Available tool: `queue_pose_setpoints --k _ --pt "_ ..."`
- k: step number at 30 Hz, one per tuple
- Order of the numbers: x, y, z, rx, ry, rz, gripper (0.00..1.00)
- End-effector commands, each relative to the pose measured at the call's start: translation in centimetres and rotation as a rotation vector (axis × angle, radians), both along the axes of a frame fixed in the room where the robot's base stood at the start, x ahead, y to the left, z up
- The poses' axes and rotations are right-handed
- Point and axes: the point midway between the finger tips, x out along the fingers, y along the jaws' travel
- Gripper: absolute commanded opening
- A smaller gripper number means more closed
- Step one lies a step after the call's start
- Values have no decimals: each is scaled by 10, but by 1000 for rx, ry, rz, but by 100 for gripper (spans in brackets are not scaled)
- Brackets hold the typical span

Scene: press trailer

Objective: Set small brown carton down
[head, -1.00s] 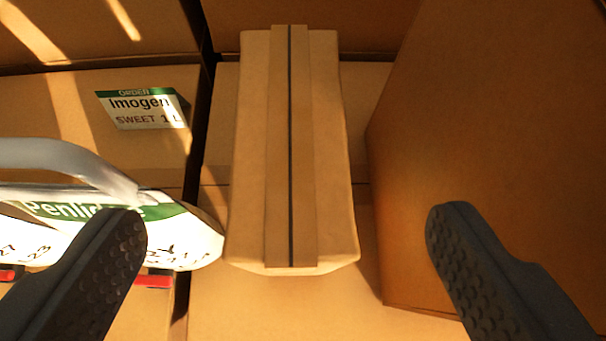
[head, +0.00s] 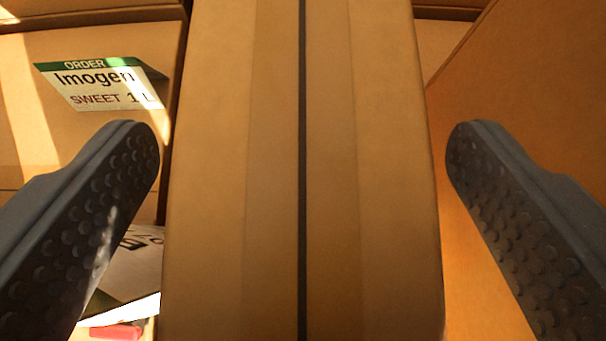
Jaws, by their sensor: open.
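The small brown carton (head: 385,180) fills the middle of the head view, with a tape strip and a dark seam running down its top. My gripper (head: 303,150) is open, with one finger on each side of the carton. The left finger is close to the carton's left side and the right finger close to its right side. A narrow gap shows at each fingertip, and neither finger visibly presses on it. The carton's lower end is cut off by the frame, and what it rests on is hidden under it.
A carton (head: 60,150) with a green and white order label (head: 100,85) reading "Imogen" is at left. A large brown box (head: 520,90) stands close at right, behind the right finger. A white printed item (head: 130,270) and a red object (head: 115,331) lie at lower left.

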Motion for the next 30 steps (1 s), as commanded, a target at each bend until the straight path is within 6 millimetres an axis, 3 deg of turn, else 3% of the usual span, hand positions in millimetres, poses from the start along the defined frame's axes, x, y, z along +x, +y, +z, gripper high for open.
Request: queue_pose_setpoints --k 10,19,30 --pt "4 0 -3 0 -1 0 82" --pt "4 0 -2 -1 -1 0 0" --pt "4 0 1 -4 -2 0 0"
